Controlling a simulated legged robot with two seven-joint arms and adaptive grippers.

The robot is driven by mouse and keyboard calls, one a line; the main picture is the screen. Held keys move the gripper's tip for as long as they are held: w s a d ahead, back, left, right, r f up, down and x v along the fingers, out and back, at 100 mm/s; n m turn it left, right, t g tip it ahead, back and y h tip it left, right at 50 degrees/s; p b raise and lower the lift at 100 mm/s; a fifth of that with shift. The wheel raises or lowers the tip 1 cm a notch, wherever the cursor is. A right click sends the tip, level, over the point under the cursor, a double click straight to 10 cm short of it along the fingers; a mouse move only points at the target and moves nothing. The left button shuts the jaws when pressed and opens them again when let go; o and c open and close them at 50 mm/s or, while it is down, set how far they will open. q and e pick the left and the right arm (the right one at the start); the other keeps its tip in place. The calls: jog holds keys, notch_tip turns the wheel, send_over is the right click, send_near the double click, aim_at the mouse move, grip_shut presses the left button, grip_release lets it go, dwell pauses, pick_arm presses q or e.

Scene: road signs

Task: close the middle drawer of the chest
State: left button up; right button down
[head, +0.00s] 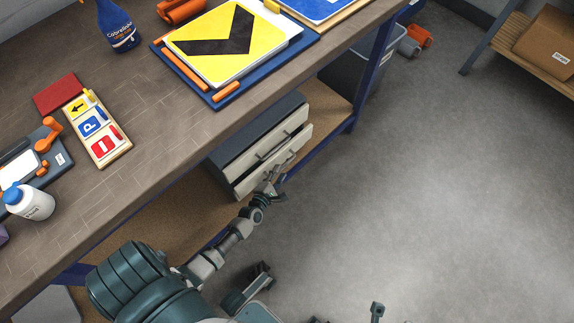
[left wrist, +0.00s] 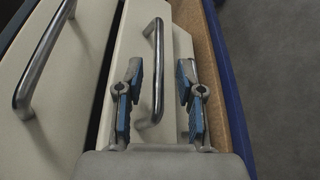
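The chest (head: 239,150) is a dark grey box with cream drawer fronts, on the shelf under the workbench. Its middle drawer (head: 297,147) stands out beyond the top drawer (head: 292,122). In the left wrist view the middle drawer's front (left wrist: 128,55) has a metal bar handle (left wrist: 159,75). My left gripper (head: 270,190) is at this drawer's front and partly covers it. In the left wrist view its blue-padded fingers (left wrist: 158,95) are apart, with the lower part of the handle between them. I cannot tell if they touch it. My right gripper is not clearly in view.
The workbench top (head: 150,110) overhangs the chest and carries signs, a spray bottle (head: 117,27) and a white bottle (head: 30,203). A blue bench leg (head: 372,65) and a grey bin (head: 345,72) stand beyond the chest. The floor (head: 430,190) at right is clear.

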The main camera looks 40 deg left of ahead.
aim_at(284, 166)
pick_arm(q)
jog(key=b+x, duration=0.1)
jog(key=x, duration=0.2)
jog(key=shift+w+d, duration=0.1)
jog(key=shift+w, duration=0.2)
jog(key=shift+w+a, duration=0.25)
jog(key=shift+d, duration=0.15)
grip_shut()
